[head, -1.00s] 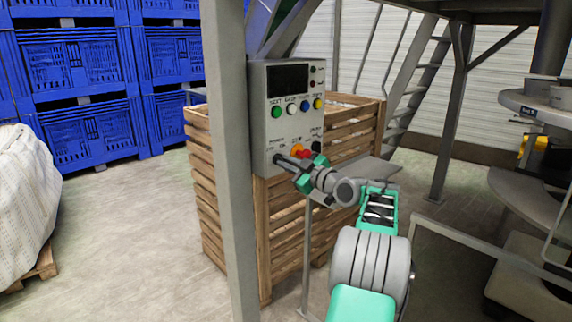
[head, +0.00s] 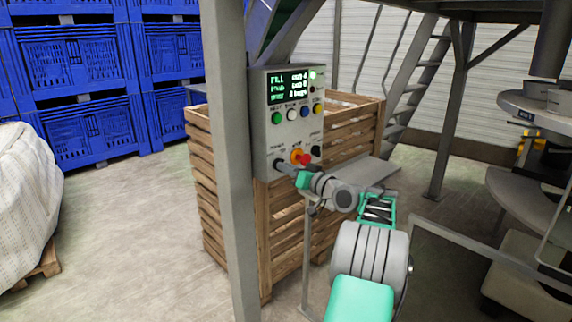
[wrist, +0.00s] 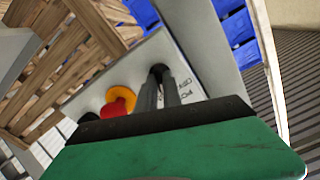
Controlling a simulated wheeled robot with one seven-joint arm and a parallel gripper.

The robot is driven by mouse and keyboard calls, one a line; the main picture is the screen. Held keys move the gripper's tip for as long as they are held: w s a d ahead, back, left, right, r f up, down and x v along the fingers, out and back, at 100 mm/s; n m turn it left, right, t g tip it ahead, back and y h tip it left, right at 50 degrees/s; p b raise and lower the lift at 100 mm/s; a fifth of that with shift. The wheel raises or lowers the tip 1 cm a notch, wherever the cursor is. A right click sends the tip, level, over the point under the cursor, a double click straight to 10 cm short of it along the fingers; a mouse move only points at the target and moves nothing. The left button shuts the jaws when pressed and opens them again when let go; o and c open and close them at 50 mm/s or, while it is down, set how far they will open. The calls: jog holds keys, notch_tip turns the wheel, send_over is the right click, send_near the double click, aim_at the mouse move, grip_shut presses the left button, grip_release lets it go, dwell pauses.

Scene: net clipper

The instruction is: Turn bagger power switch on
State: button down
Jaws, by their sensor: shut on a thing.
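The bagger control panel (head: 260,110) is a light grey box on a post in the head view. Its screen (head: 289,84) is lit with green text, and a small green lamp (head: 313,75) at its upper right glows. The power switch (wrist: 158,69) is a dark knob at the panel's lower left, mostly hidden by my fingers. My gripper (head: 281,166) reaches it from the lower right. In the wrist view my gripper's fingers (wrist: 166,90) are close together, shut on the switch.
A red emergency button (head: 303,159) on a yellow base sits just right of the switch. Coloured buttons line the panel above. A wooden crate (head: 225,190) stands behind the panel, and a grey post (head: 232,200) stands to its left.

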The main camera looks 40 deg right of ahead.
jog(key=m+p, duration=0.2)
jog(key=m, duration=0.2)
jog(key=shift+m+p, duration=0.3)
jog(key=shift+p, duration=0.1)
dwell(0.4)
jog(key=c, duration=1.5)
grip_release()
jog(key=s+b, duration=0.1)
jog(key=s, duration=0.6)
jog(key=shift+s, duration=0.4)
jog(key=shift+d, duration=0.1)
